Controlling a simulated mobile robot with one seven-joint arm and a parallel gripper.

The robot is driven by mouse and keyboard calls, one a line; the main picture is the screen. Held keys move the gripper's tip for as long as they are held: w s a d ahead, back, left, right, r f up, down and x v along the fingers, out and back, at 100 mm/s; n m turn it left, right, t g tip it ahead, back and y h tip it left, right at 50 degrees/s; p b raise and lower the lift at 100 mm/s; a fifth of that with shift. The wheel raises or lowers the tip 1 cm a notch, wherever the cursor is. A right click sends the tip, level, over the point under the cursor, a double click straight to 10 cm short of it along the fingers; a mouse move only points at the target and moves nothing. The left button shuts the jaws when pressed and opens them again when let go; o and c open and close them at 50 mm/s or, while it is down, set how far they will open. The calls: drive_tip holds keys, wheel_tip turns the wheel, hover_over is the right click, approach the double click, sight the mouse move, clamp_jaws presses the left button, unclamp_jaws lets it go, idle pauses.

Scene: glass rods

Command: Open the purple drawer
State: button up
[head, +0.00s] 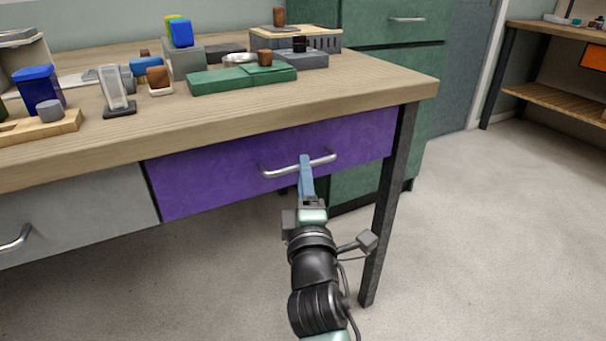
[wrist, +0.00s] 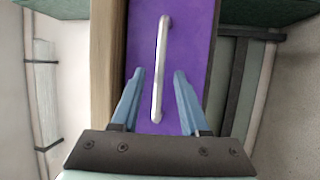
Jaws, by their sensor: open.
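The purple drawer (head: 225,168) is set under the wooden tabletop and its front looks flush with the table's frame. Its silver bar handle (head: 280,172) runs sideways across the front. My gripper (head: 305,160) reaches up to the handle, with its blue fingers at the bar's middle. In the wrist view the handle (wrist: 160,70) stands upright in the picture, and my gripper's open fingers (wrist: 157,78) lie on either side of its lower part. A gap shows on both sides of the bar. The purple front (wrist: 185,50) also shows there.
A grey drawer (head: 75,218) is to the left. A dark table leg (head: 385,210) stands to the right of my arm, with a green cabinet (head: 350,187) behind it. The tabletop (head: 340,88) holds boxes, blocks and a blue bin (head: 38,88). Floor at right is clear.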

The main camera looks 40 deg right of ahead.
drive_tip(key=shift+b+x, duration=0.5)
drive_tip(key=shift+x, duration=1.05)
clamp_jaws()
idle(0.4)
